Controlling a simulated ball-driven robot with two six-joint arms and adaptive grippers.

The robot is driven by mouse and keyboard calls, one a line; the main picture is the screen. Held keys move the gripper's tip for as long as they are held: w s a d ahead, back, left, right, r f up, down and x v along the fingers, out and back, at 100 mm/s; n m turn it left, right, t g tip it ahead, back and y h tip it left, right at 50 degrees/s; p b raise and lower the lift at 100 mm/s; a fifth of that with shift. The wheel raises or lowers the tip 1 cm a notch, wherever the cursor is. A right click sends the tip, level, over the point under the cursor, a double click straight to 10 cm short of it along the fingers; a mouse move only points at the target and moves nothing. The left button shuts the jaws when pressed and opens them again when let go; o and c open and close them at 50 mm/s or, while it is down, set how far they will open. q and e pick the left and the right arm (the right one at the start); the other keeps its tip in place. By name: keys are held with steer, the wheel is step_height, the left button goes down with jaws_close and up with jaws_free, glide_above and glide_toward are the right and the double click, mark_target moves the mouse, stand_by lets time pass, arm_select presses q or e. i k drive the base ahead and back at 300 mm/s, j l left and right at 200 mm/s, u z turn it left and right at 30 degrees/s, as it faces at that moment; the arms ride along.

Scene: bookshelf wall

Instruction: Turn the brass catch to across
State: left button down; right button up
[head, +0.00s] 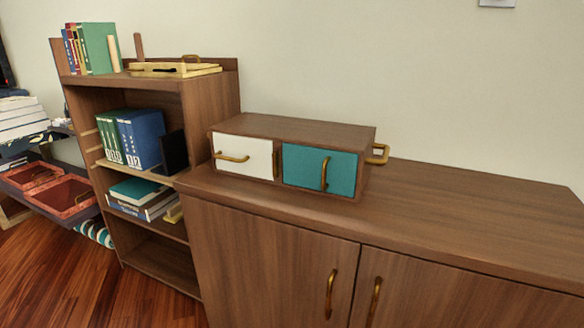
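A small wooden unit (292,127) stands on the cabinet top, with a white front (243,152) on the left and a teal front (306,170) on the right. A slim upright brass piece (276,160) sits between the two fronts; it looks like the catch, standing vertical, but it is small. The white front has a brass handle (232,157) lying level. The teal front has an upright brass handle (324,174). A brass loop (379,154) sticks out at the unit's right side. Neither of my grippers is in view.
The cabinet top (470,213) is clear to the right of the unit. Two brass handles (331,294) (375,298) are on the cabinet doors below. A bookshelf (213,98) with books stands to the left. Red trays (72,197) are at the far left.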

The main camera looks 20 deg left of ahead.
mark_target(275, 155)
steer(key=j+u, duration=0.15)
steer(key=u, duration=0.25)
steer(key=k+j+u, duration=0.1)
steer(key=u, duration=0.25)
steer(key=j+u, duration=0.2)
steer(key=u, duration=0.2)
steer(key=j+u, duration=0.15)
steer(key=u, duration=0.25)
steer(key=i+j, duration=0.1)
steer(key=j, duration=0.2)
steer(key=i+l, duration=0.1)
steer(key=l, duration=0.2)
steer(key=i+l, duration=0.1)
steer(key=l, duration=0.25)
